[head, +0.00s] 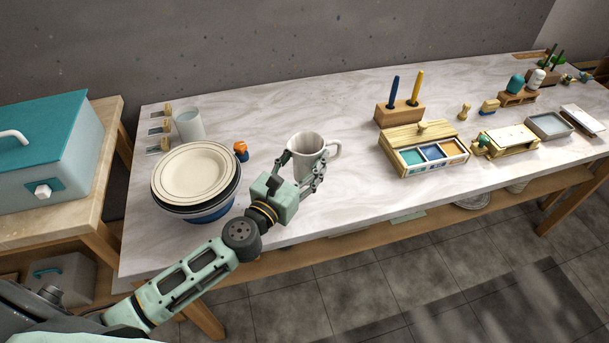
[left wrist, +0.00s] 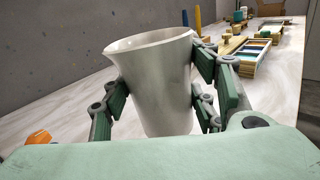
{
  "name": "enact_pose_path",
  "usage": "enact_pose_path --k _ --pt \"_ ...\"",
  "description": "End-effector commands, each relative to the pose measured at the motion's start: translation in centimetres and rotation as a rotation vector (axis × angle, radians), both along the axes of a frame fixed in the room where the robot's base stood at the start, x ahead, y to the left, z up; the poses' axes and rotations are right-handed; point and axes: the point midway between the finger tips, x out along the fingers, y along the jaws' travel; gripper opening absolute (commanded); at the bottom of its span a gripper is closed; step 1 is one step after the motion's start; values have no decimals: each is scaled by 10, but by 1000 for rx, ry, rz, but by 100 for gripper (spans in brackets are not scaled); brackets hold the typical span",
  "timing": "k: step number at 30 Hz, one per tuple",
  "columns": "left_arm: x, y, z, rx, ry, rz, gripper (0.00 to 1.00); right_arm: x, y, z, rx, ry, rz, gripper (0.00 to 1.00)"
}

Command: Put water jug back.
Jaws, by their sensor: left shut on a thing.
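The water jug, a pale grey-white vessel with a spout and a handle (head: 308,146), is upright over the middle front part of the table. It also fills the middle of the left wrist view (left wrist: 155,85). My left gripper (head: 305,167) is shut on the jug, with its fingers on both sides of the body. The handle points right in the head view. Whether the jug's base touches the table cannot be told. My right gripper is not in view.
Stacked plates (head: 196,172) on a blue bowl stand left of the jug, with a small orange-topped item (head: 241,150) between. A pale cup (head: 189,125) stands behind the plates. A glaze box (head: 424,150) and brush block (head: 399,112) are to the right.

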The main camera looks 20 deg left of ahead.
Motion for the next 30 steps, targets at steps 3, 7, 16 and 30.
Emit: enact_pose_path --k 3,7,16,30 --pt "2 3 -9 0 -1 2 0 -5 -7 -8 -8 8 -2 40" --pt "2 3 -31 0 -1 1 0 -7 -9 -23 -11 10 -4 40" --pt "2 3 -40 0 -2 1 0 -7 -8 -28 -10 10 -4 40" --pt "2 3 -44 1 0 1 72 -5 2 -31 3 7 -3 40"
